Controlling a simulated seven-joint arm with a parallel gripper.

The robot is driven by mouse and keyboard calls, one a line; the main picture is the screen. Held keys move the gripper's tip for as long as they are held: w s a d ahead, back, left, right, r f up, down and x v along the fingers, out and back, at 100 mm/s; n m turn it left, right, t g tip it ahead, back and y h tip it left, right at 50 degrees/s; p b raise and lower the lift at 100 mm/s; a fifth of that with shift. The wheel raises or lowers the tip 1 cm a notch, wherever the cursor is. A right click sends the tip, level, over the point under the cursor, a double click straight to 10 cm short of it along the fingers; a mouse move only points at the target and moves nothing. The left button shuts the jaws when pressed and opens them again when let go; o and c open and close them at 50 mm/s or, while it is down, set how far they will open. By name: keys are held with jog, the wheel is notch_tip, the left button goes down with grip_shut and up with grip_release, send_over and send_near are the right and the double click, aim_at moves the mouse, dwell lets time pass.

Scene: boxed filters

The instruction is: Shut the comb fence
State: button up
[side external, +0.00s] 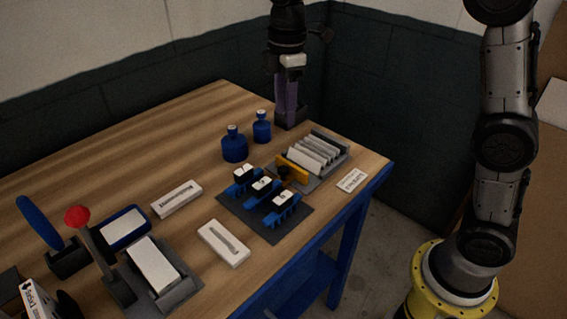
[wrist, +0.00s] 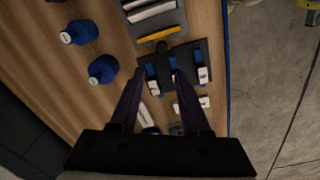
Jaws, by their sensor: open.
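A grey rack holding several pale, leaning slabs stands at the right of the table; a yellow bar (side external: 292,170) with a dark knob lies across its near end. The bar, which seems to be the comb fence, also shows in the wrist view (wrist: 160,33). A dark plate (side external: 235,208) beside it carries blue toothed holders with white, numbered tops (side external: 263,186). My gripper (side external: 288,118) is open and empty, pointing down beyond the rack in the side view. In the wrist view its fingers (wrist: 158,76) are apart, with the dark plate showing beyond them. Nothing touches the fingers.
Two blue bottles (side external: 234,145) (side external: 262,127) stand left of the rack. A white card (side external: 352,180) lies near the table's right edge. White boxes (side external: 177,199) (side external: 223,243) and a red-knobbed lever (side external: 77,216) are at the left and front. Bare wood (side external: 130,150) lies behind.

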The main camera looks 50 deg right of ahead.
aim_at(284, 168)
notch_tip(284, 168, down, 15)
jog(key=shift+a+f, duration=0.1)
jog(key=shift+a, duration=0.05)
dwell(0.4)
grip_shut()
dwell(1.4)
